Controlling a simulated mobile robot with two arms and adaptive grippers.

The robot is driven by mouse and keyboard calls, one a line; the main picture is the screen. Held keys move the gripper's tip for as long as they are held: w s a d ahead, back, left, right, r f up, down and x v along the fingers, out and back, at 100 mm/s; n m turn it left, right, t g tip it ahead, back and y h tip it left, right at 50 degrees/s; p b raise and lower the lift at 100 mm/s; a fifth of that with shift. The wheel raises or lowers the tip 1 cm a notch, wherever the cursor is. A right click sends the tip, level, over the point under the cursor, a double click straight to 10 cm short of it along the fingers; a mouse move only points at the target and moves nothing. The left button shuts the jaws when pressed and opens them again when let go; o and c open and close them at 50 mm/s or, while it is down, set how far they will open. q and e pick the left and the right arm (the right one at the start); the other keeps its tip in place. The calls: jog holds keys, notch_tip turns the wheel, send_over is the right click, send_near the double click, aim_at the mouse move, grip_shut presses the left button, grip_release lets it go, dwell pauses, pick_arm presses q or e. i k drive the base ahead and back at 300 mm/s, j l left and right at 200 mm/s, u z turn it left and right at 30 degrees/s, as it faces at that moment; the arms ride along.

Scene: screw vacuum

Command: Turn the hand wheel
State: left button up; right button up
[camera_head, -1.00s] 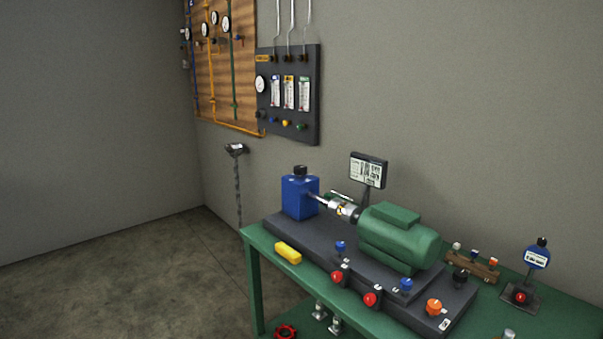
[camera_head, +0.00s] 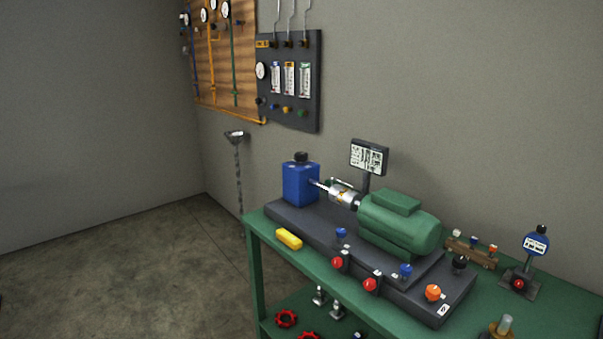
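A red hand wheel (camera_head: 286,318) lies on the lower shelf of the green table, near the left front leg. A second red hand wheel (camera_head: 308,335) shows partly at the bottom edge of the view. Neither gripper is in view. The green motor (camera_head: 400,222) sits on a dark base plate on the table, joined by a silver shaft coupling (camera_head: 343,194) to the blue pump block (camera_head: 300,184).
The green table (camera_head: 256,280) fills the lower right. Knobs, a yellow block (camera_head: 288,238) and a small gauge stand (camera_head: 535,246) are on it. A gauge panel (camera_head: 288,85) hangs on the back wall. The floor (camera_head: 120,270) to the left is open.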

aim_at(300, 157)
jog(key=i+j+z, duration=0.15)
jog(key=z, duration=0.3)
jog(key=i+j+z, duration=0.2)
jog(key=z, duration=0.25)
jog(key=i+j+z, duration=0.2)
jog(key=z, duration=0.2)
